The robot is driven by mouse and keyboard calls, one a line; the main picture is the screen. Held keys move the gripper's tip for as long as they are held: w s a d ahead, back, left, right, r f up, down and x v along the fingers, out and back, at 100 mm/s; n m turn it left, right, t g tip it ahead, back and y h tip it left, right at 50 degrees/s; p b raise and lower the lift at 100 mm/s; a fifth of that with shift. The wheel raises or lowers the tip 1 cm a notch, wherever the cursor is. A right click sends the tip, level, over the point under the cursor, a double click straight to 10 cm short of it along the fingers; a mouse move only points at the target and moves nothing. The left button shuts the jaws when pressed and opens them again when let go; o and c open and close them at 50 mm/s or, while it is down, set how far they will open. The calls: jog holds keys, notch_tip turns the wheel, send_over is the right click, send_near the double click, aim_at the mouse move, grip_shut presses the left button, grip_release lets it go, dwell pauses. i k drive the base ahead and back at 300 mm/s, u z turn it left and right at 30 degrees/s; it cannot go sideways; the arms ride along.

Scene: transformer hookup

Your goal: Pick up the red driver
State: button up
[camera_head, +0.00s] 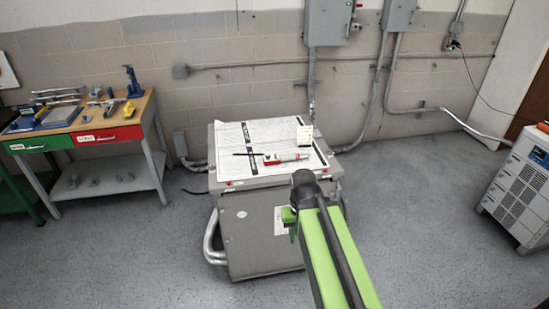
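A red-and-white elongated object (286,158) lies on the pale top of the grey transformer cabinet (262,225). Its left end is red and its body is mostly white with red. It is the only red tool-like thing on that top, but it is too small to tell for sure that it is the red driver. My green arm reaches up from the bottom edge to a dark joint in front of the cabinet, below and right of the object. My gripper does not show; the arm hides what lies beyond the joint.
A workbench (158,150) with tools and red and green drawers stands left. A white-and-grey unit (520,185) stands right. Conduits line the back wall. Open floor lies on both sides.

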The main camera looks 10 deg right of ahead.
aim_at(287, 157)
jog(key=i, duration=0.85)
jog(key=u, duration=3.95)
jog(key=i, duration=0.1)
jog(key=z, duration=2.2)
jog(key=k, duration=0.2)
jog(key=u, duration=2.3)
jog(key=k, duration=1.35)
jog(key=z, duration=0.25)
